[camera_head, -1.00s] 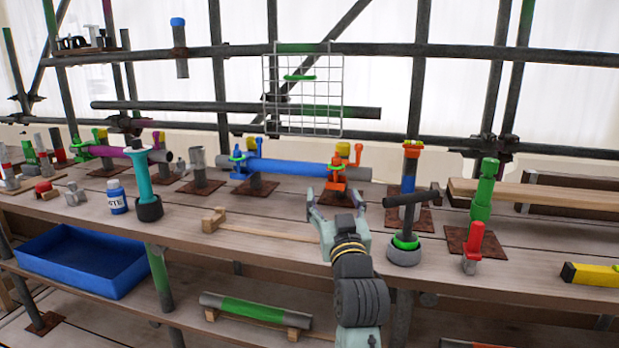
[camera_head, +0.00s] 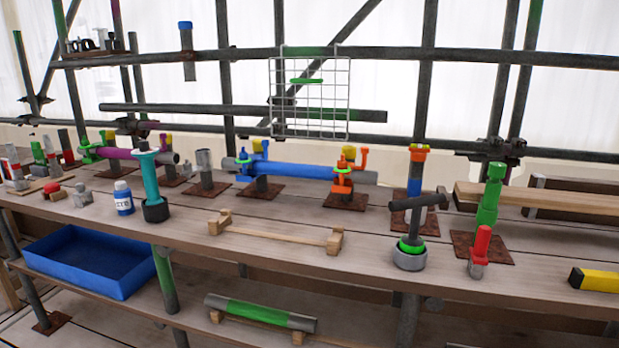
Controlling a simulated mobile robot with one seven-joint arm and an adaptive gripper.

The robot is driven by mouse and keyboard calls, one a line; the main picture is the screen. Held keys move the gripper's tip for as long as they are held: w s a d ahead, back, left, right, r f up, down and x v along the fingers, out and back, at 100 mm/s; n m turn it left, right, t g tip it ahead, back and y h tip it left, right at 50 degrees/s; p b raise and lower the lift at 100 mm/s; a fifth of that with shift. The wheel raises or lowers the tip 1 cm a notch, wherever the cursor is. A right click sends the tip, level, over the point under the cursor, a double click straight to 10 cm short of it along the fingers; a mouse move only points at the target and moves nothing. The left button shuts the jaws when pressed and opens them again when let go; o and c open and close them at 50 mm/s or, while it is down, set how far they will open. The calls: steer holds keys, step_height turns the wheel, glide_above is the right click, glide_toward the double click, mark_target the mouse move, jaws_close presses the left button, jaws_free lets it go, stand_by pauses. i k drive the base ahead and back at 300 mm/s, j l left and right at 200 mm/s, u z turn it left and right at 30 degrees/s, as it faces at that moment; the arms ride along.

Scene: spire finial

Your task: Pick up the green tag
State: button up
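A thin green strip (camera_head: 306,81) shows against the upper part of a white wire grid (camera_head: 342,112); it looks like the green tag, though it is too small to be sure. The grid hangs on the scaffold bars behind the bench. My gripper is not in view, so its state and its distance from the strip do not show.
The wooden bench (camera_head: 290,225) carries a blue pipe (camera_head: 300,170) in clamps, a wooden cradle (camera_head: 275,232), a teal post (camera_head: 151,180), a hammer (camera_head: 410,202) on a grey round base and a green post (camera_head: 489,200). A blue tray (camera_head: 120,285) sits on the lower shelf.

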mark_target(40, 160)
steer(key=u, duration=1.45)
steer(key=i+u, duration=0.4)
steer(key=i, duration=0.15)
steer(key=i+u, duration=0.15)
steer(key=i, duration=2.8)
steer(key=i+l+z, duration=0.1)
steer(key=i+z, duration=0.5)
steer(key=z, duration=0.2)
steer(key=i+z, duration=0.6)
steer(key=i, duration=0.15)
